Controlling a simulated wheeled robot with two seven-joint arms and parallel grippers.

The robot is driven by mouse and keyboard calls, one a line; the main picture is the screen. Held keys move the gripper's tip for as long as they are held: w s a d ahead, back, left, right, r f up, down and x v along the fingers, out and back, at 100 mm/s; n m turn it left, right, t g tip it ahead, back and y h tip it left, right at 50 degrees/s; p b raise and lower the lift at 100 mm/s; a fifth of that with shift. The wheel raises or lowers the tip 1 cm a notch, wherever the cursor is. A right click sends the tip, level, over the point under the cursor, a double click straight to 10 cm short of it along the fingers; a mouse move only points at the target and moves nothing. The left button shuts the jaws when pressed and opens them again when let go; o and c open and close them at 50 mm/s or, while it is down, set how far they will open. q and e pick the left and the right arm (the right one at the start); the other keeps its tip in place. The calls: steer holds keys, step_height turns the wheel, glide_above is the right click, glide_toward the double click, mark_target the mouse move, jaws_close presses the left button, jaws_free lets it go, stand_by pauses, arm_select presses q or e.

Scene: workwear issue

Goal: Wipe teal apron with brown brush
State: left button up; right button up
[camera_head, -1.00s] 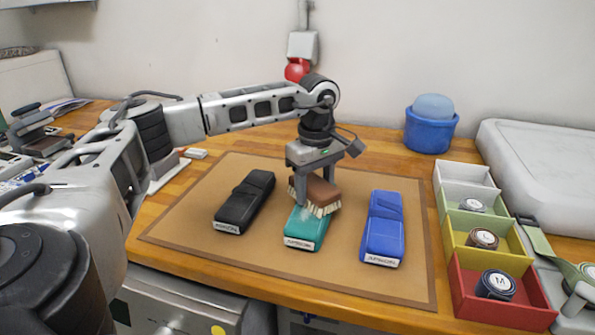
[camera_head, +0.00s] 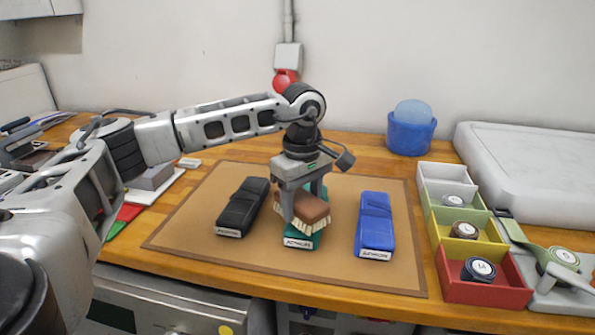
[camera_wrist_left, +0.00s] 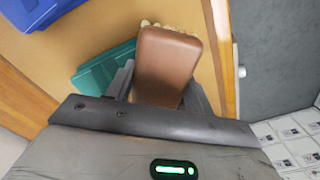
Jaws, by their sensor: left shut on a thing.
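The teal apron (camera_head: 317,240) is a folded bundle with a white label at its near end, lying between two other bundles on the tan mat. It also shows in the wrist view (camera_wrist_left: 97,72). My left gripper (camera_head: 302,200) is shut on the brown brush (camera_head: 310,206), which has pale bristles facing down. In the wrist view the brush (camera_wrist_left: 167,62) sits between the two fingers. The brush is over the apron and hides much of its middle; the bristles appear at its top, but I cannot tell whether they touch. My right gripper is not in view.
A black bundle (camera_head: 242,208) lies left of the apron and a blue one (camera_head: 375,225) right, both close. The mat (camera_head: 190,230) is clear around them. Colored boxes (camera_head: 485,293), some holding rolled items, stand at right. A blue tub (camera_head: 411,134) stands behind.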

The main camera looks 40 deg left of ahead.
arm_select(q)
steer(key=shift+w+r+p, duration=0.1)
steer(key=shift+r+p, duration=1.85)
steer(key=shift+r, duration=0.95)
